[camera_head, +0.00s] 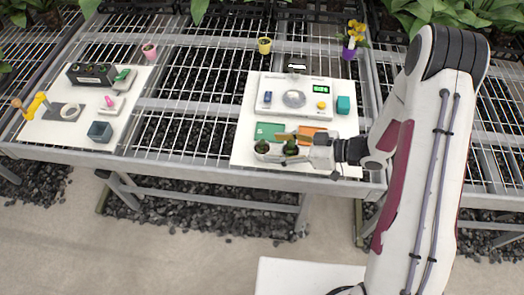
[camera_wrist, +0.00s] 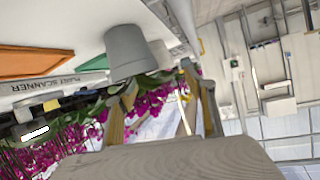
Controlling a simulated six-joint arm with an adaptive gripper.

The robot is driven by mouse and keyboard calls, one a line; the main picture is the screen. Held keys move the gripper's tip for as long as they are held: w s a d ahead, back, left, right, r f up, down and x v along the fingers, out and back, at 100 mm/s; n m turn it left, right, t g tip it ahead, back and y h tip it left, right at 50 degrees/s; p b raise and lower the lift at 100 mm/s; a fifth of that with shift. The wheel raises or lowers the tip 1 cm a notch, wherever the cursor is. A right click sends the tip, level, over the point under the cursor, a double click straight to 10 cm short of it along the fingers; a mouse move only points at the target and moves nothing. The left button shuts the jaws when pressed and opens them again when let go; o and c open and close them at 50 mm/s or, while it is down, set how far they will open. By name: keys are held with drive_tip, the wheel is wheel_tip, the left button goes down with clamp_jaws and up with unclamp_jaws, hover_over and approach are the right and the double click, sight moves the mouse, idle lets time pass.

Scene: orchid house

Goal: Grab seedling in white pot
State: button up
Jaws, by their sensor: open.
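Two small pots with dark green seedlings stand close together at the front of the right white board in the head view. The left one is a whitish pot (camera_head: 262,148); the other seedling (camera_head: 291,147) appears to be between or under my fingers. My gripper (camera_head: 281,149) reaches in from the right, low over the board, with its fingers apart. In the wrist view, which is upside down, a pale grey-white pot (camera_wrist: 126,50) with green leaves is near the open fingers (camera_wrist: 160,98). A second pale pot (camera_wrist: 160,54) is partly hidden behind it. I cannot tell whether the fingers touch either pot.
Just behind are a green card (camera_head: 269,131), an orange card (camera_head: 313,134) and a scanner device (camera_head: 290,110). Pink (camera_head: 150,52), yellow (camera_head: 264,46) and purple (camera_head: 348,53) pots stand farther back on the mesh bench.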

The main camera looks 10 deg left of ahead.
sight(256, 147)
drive_tip(key=shift+a+f, duration=0.15)
drive_tip(key=shift+a, duration=0.15)
drive_tip(key=shift+a, duration=0.15)
drive_tip(key=shift+x, duration=2.45)
drive_tip(key=shift+f, duration=0.2)
drive_tip(key=c, duration=1.2)
